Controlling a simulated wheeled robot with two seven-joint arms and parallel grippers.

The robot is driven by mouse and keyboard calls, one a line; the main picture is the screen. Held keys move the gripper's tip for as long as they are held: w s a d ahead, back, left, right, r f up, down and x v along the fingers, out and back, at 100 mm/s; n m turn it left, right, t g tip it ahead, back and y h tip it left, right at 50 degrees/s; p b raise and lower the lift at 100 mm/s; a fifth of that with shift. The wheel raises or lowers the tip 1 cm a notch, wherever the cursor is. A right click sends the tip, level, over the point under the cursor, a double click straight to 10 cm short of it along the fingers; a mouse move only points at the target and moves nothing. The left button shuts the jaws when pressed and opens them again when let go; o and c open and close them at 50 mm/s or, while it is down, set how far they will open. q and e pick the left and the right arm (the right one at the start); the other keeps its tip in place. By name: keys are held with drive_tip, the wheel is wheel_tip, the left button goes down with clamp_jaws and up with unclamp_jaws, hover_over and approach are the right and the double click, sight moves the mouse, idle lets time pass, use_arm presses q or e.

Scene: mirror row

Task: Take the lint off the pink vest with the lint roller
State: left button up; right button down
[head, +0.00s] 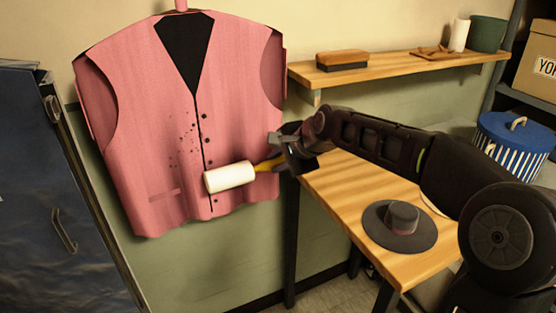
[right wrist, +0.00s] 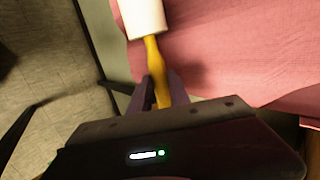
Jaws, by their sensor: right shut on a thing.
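The pink vest (head: 235,110) hangs on the wall at the left of the head view, and it fills much of the right wrist view (right wrist: 240,50). Dark lint specks (head: 186,137) lie on its front, left of the button line. The lint roller (head: 229,177) has a white head and a yellow handle. My right gripper (head: 282,161) is shut on the yellow handle, to the right of the vest's lower front. The white head is in front of the vest below the specks; I cannot tell if it touches. The roller also shows in the right wrist view (right wrist: 143,17). My left gripper is not in view.
A wooden shelf (head: 400,72) holds a brush (head: 342,60), a white cylinder (head: 460,35) and a green pot (head: 487,34). A wooden table (head: 340,185) below bears a dark hat (head: 400,225). A dark blue cabinet (head: 60,180) stands at the left. A striped bin (head: 512,145) is at the right.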

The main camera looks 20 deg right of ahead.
drive_tip(key=shift+f+b, duration=0.3)
drive_tip(key=shift+f, duration=0.35)
drive_tip(key=s+b, duration=0.2)
drive_tip(key=s, duration=0.6)
drive_tip(key=shift+d, duration=0.25)
drive_tip(key=shift+r, duration=0.1)
